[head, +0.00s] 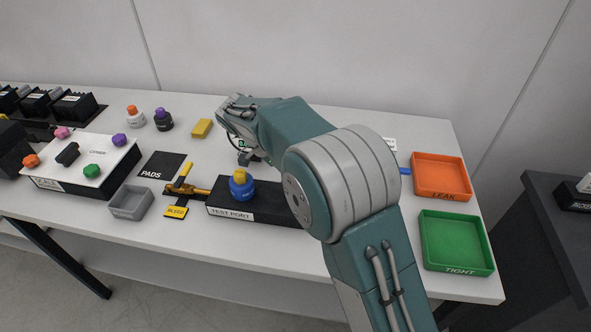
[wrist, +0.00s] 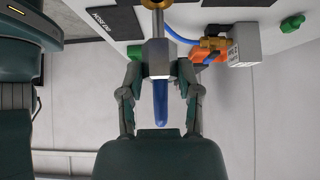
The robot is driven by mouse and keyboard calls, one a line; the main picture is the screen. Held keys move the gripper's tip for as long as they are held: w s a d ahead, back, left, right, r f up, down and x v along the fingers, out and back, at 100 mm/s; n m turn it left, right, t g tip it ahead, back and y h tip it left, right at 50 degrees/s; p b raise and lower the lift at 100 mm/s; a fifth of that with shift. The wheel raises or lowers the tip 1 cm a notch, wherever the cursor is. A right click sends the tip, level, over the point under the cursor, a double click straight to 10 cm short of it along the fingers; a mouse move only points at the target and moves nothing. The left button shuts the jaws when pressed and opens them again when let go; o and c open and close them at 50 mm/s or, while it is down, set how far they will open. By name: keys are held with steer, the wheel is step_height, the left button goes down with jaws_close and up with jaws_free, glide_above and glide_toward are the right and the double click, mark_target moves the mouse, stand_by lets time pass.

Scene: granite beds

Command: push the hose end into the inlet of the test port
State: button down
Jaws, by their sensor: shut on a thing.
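My gripper (wrist: 161,95) is shut on the hose end (wrist: 158,58), a grey metal fitting with a blue length of hose (wrist: 160,104) running back toward the palm. A brass ring shows at the fitting's far tip, at the top edge of the wrist view; I cannot tell whether it belongs to the inlet. In the head view the test port (head: 268,212) is a long black block with a blue-and-yellow knob (head: 241,186) on top. My gripper (head: 246,157) is just behind it, mostly hidden by my arm. The inlet and the hose end cannot be made out there.
A brass valve with a yellow handle (head: 184,176) stands left of the port, by a yellow bleed label (head: 176,212). A grey bin (head: 131,203) is farther left. Orange (head: 440,178) and green (head: 455,243) trays lie at right. A blue line (wrist: 180,37) meets a brass fitting (wrist: 211,43).

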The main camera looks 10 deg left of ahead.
steer(key=shift+f, duration=1.45)
stand_by(0.4)
steer(key=shift+r, duration=0.5)
steer(key=shift+f, duration=0.55)
stand_by(1.1)
steer(key=shift+r, duration=0.5)
steer(key=shift+f, duration=0.65)
stand_by(0.8)
steer(key=shift+r, duration=0.15)
steer(key=shift+r, duration=0.4)
